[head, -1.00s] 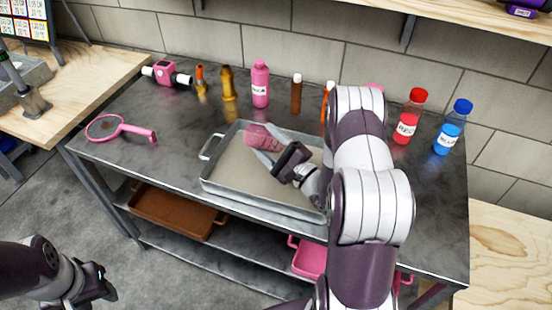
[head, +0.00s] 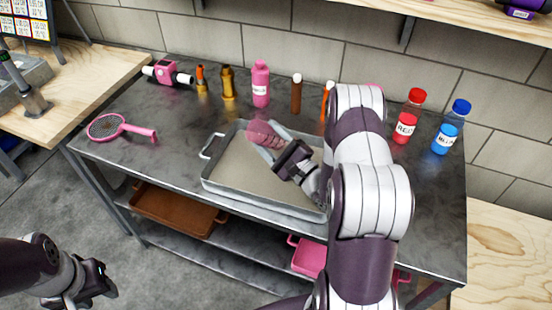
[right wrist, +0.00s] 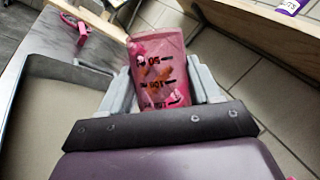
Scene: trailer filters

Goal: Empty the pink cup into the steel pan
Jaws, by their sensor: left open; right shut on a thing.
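The pink cup (head: 261,131) is a translucent measuring cup with black markings. My right gripper (head: 277,143) is shut on it and holds it tilted over the back part of the steel pan (head: 228,178). In the right wrist view the cup (right wrist: 158,75) sits between both fingers, with its markings upside down and some orange and pink patches showing. Its mouth and what is inside are not clear. The visible pan floor looks bare; my right arm hides the pan's right side. My left gripper (head: 98,284) is open and empty, low at the left, away from the table.
A brown tray (head: 172,208) is on the lower shelf.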

